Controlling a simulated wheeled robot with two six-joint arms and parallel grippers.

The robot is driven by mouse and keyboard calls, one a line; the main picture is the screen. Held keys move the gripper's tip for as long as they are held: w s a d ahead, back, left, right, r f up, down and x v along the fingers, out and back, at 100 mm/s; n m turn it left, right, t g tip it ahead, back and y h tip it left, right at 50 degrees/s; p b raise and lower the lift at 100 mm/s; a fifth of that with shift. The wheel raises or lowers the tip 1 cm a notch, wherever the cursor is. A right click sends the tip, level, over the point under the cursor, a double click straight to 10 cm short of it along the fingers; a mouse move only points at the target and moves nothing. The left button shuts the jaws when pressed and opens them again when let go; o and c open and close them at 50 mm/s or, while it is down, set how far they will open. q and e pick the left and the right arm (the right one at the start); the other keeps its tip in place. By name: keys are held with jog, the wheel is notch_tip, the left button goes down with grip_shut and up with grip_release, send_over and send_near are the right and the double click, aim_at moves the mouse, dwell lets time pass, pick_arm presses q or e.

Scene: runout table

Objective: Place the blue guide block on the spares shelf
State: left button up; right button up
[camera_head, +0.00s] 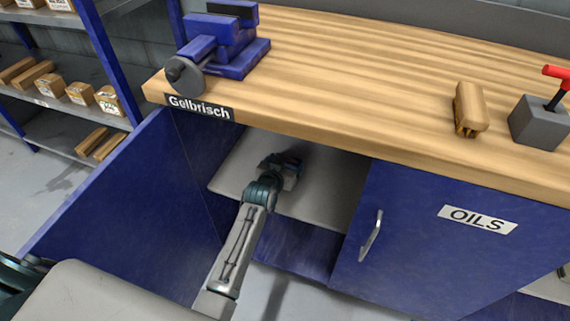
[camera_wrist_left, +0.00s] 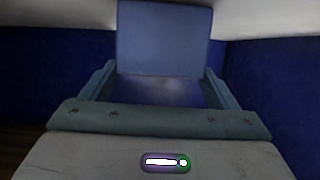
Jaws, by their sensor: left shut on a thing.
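My left gripper (camera_head: 288,165) reaches into the open cabinet under the bench, over a light grey shelf (camera_head: 235,168). It is shut on the blue guide block (camera_wrist_left: 165,40), which stands up between the fingers in the left wrist view. In the head view the block is small, dark and mostly hidden by the gripper. I cannot tell whether it touches the shelf. My right gripper is not in view. No label reading "spares" can be read.
An open blue door (camera_head: 150,190) stands left of my left arm. A shut door marked OILS (camera_head: 420,250) is on the right. The wooden benchtop (camera_head: 350,90) overhangs the opening and carries a blue vise (camera_head: 225,45). Bare shelf shows around the gripper.

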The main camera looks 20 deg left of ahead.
pick_arm(q)
jog(key=o, duration=1.4)
jog(key=shift+f, duration=0.1)
jog(key=shift+c, duration=0.2)
jog(key=s+a+r+g+p, duration=0.1)
jog(key=s+a+g, duration=0.1)
jog(key=s, duration=1.6)
jog(key=s+a+r+g, duration=0.1)
jog(key=s+g, duration=0.4)
jog(key=s, duration=1.4)
jog(key=shift+a+r+p, duration=0.2)
jog(key=shift+a+p, duration=0.15)
jog(key=shift+a, duration=0.05)
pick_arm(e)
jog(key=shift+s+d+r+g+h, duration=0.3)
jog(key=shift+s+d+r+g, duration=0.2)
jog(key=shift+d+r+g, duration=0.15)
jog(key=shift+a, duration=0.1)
